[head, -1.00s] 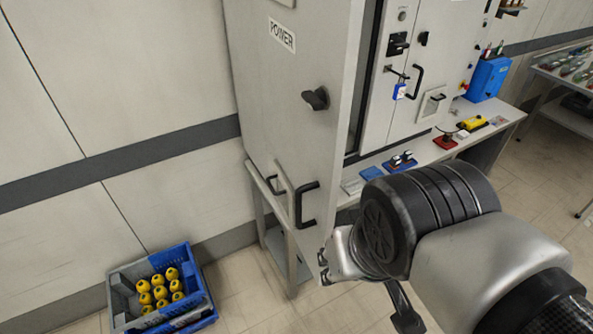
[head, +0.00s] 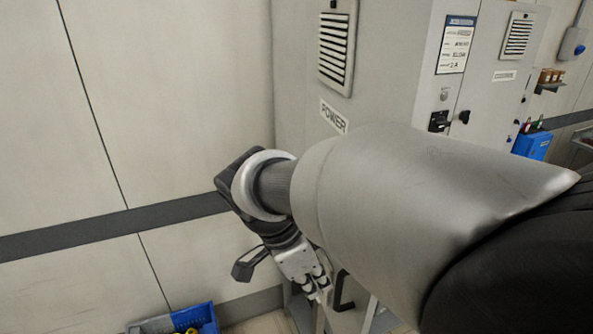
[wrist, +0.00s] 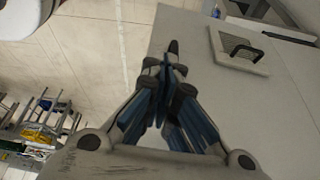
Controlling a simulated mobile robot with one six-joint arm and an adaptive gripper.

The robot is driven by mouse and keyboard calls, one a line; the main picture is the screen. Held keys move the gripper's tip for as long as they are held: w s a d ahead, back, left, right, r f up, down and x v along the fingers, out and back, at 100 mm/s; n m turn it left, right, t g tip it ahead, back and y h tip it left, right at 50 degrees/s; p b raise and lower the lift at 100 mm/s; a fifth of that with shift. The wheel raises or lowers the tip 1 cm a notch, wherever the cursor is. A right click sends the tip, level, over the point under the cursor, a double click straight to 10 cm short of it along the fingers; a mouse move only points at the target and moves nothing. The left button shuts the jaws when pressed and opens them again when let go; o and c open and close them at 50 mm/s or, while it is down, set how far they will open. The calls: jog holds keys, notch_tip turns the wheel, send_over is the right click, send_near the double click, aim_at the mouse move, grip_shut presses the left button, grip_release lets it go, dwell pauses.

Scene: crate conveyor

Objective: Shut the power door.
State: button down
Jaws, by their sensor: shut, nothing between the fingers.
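The power door (head: 300,85) is a tall light-grey panel with a POWER label and a slotted vent in the head view. A black handle (head: 343,292) shows low, just right of my gripper (head: 318,290). My arm hides the door's middle and much of its right edge, so how far it stands open cannot be told. My gripper is shut and empty, pointing down in front of the door's lower part; contact cannot be told. In the wrist view the shut fingers (wrist: 172,65) overlap the left edge of a grey panel (wrist: 255,105).
The grey cabinet front (head: 490,95) with a switch and label is at the right. A blue crate (head: 205,318) is on the floor at lower left. A blue box (head: 532,146) stands farther right. The wrist view shows open floor (wrist: 85,60) and a rack (wrist: 45,115) at left.

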jog(key=w+d+f+b, duration=0.1)
jog(key=d+f+b, duration=0.1)
jog(key=d+f, duration=0.5)
jog(key=shift+w+f, duration=0.25)
jog(key=shift+f, duration=0.4)
jog(key=shift+d, duration=0.2)
